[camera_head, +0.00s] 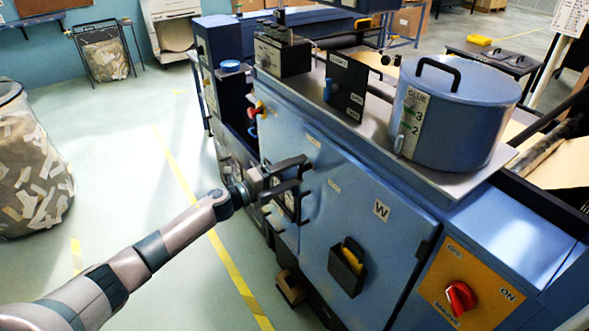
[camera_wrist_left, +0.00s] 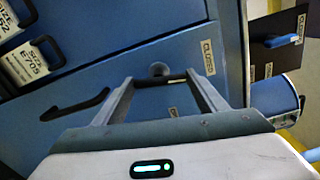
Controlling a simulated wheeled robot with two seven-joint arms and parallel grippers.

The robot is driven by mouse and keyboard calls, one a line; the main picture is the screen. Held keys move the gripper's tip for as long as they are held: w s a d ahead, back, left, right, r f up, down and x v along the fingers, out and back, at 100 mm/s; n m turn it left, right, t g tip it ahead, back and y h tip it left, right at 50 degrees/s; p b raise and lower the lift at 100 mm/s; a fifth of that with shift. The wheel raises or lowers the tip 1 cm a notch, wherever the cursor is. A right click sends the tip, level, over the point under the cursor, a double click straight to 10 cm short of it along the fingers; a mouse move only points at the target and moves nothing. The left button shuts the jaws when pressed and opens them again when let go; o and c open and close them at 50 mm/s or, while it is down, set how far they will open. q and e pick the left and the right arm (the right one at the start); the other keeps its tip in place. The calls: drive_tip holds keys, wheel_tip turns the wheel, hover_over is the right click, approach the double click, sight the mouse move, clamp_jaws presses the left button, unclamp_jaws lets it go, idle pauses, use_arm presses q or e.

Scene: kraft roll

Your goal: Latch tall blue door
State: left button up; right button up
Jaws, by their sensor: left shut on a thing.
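The tall blue door (camera_head: 365,235) forms the front of the blue machine, marked with a W plate and carrying a black pocket with something yellow. It looks closed or nearly so; I cannot tell whether it is flush. My left gripper (camera_head: 304,173) is at the door's upper left edge. In the left wrist view, its fingers (camera_wrist_left: 158,82) close around a small dark latch piece with a round knob (camera_wrist_left: 159,70), whose grip point is partly hidden. A CLOSED label (camera_wrist_left: 208,56) is beside it. A black door handle (camera_wrist_left: 75,105) lies clear of the fingers. My right gripper is out of view.
Drawers with SIZE labels (camera_wrist_left: 18,68) adjoin the door. Above are a black panel (camera_head: 346,82) with a blue lever and a glue pot (camera_head: 455,115). A red switch (camera_head: 459,298) is at lower right.

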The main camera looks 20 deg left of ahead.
use_arm(q)
drive_tip(key=shift+n+p, duration=0.35)
drive_tip(key=shift+n, duration=0.75)
drive_tip(key=o, duration=1.1)
drive_tip(key=shift+c, duration=0.2)
drive_tip(key=shift+a, duration=0.1)
drive_tip(key=b+v, duration=0.6)
drive_tip(key=v, duration=1.1)
drive_tip(key=shift+s+a+f, duration=0.1)
drive_tip(key=shift+a+f, duration=0.05)
drive_tip(key=shift+f, duration=0.05)
